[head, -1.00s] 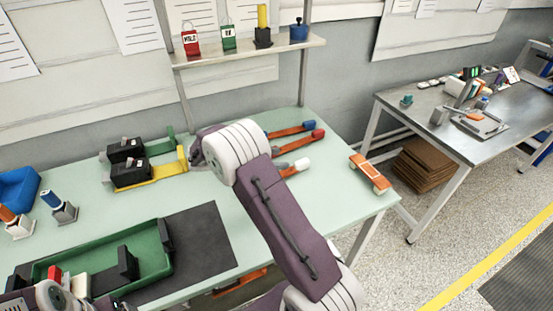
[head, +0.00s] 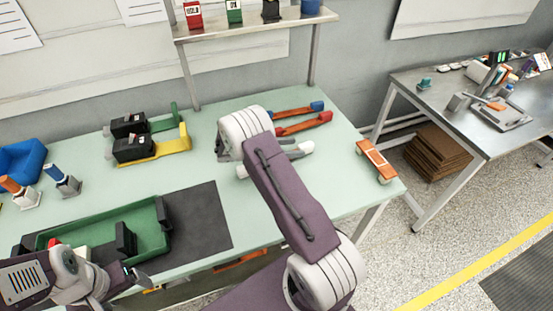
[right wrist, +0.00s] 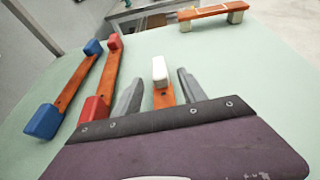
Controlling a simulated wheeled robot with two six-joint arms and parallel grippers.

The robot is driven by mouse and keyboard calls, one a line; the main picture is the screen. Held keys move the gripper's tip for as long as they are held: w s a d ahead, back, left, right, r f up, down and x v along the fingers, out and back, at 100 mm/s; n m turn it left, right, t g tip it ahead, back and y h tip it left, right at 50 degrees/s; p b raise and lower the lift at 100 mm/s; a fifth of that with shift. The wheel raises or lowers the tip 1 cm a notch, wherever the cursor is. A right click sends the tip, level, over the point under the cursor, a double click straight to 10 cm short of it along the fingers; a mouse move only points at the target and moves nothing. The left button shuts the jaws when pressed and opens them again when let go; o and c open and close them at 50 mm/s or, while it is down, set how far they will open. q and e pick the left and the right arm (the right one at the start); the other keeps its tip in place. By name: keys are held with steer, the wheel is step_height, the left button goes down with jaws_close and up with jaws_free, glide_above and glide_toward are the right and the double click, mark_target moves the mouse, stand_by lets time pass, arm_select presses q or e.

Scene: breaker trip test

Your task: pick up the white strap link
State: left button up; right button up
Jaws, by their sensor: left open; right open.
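The white strap link lies on the pale green bench, a copper-coloured bar with white ends. In the right wrist view one white end (right wrist: 160,73) and part of the bar show between the fingers of my right gripper (right wrist: 159,80), which is open. In the head view a white end (head: 303,148) shows just right of my right arm, which hides much of the link and that gripper. I cannot tell whether the fingers touch it. My left gripper (head: 140,278) is open at the lower left, near the green tray.
A red-ended strap (head: 305,124) and a blue-ended strap (head: 297,110) lie beyond the link. An orange bar with pale feet (head: 375,160) is near the right edge. Black breakers (head: 132,148), a green tray (head: 158,238) and a blue bin (head: 22,160) occupy the left.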

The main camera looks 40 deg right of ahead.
mark_target(299, 147)
steer(key=x, duration=0.4)
steer(key=shift+d+f, duration=0.2)
steer(key=shift+f, duration=0.1)
steer(key=shift+a+r, duration=0.1)
steer(key=shift+a, duration=0.05)
steer(key=shift+c, duration=1.2)
jaws_close()
steer(key=r, duration=0.4)
steer(key=shift+s+r, duration=0.25)
steer(key=shift+r, duration=0.1)
steer(key=s+a+r, duration=0.1)
steer(key=s+r, duration=0.5)
steer(key=s, duration=0.5)
steer(key=shift+r, duration=0.15)
